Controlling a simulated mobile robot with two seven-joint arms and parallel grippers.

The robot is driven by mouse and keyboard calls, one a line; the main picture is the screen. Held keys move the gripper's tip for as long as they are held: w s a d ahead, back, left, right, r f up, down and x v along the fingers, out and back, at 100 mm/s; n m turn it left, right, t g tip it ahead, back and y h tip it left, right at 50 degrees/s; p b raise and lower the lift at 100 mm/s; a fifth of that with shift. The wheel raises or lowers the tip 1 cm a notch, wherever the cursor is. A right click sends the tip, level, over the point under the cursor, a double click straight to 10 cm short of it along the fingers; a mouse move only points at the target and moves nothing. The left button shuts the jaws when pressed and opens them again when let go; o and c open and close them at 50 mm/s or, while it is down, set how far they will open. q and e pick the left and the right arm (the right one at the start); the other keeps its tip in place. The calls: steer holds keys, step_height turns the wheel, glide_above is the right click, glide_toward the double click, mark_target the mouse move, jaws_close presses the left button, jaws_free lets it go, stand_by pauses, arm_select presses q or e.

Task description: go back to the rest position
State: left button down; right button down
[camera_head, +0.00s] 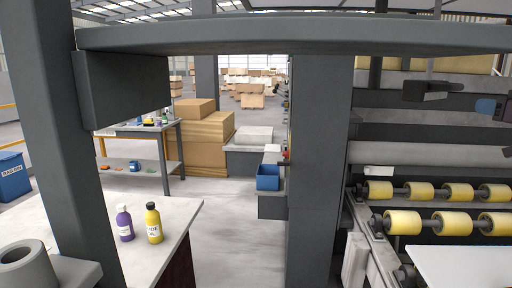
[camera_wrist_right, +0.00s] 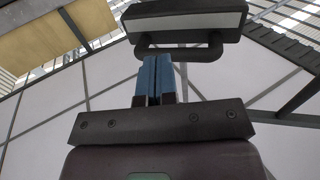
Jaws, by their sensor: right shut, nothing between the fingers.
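My right gripper (camera_head: 487,106) is at the right edge of the head view, raised above the machine with the yellow rollers. Only its blue fingers and part of its dark body show there. In the right wrist view the two blue fingers (camera_wrist_right: 161,78) lie side by side, shut with nothing between them. My left gripper is not in view.
A dark box-like part (camera_head: 432,91) is left of my right gripper. Yellow rollers (camera_head: 403,222) and a white panel (camera_head: 465,266) are below. A grey post (camera_head: 318,165) stands left of the machine. Purple (camera_head: 124,224) and yellow bottles (camera_head: 153,224) stand on a pale slab.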

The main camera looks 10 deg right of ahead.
steer(key=w+a+f+m+h, duration=0.1)
steer(key=w+a+f+h, duration=0.25)
steer(key=f, duration=0.35)
steer(key=w+a+f+m+h, duration=0.1)
steer(key=w+a+f+h, duration=0.2)
steer(key=a+f, duration=0.25)
steer(key=s+a+f+n+g+y, duration=0.1)
steer(key=s+a+f, duration=0.1)
steer(key=a+f, duration=0.7)
steer(key=s+a+f+n+y, duration=0.15)
steer(key=a+f, duration=0.35)
steer(key=f, duration=0.8)
steer(key=s+a+f+n+g+y, duration=0.1)
steer(key=s+a+f+g, duration=0.1)
steer(key=s+a+f, duration=1.25)
steer(key=s+a+f+m+g, duration=0.1)
steer(key=s+a+f, duration=0.3)
steer(key=s+f, duration=0.2)
steer(key=s+a+f+m+g, duration=0.1)
steer(key=s+a+f+g, duration=0.1)
steer(key=s+f, duration=0.4)
steer(key=s+a, duration=0.1)
steer(key=s, duration=0.1)
steer(key=shift+s+a+y, duration=0.3)
steer(key=shift+s+a, duration=0.05)
steer(key=shift+s, duration=0.05)
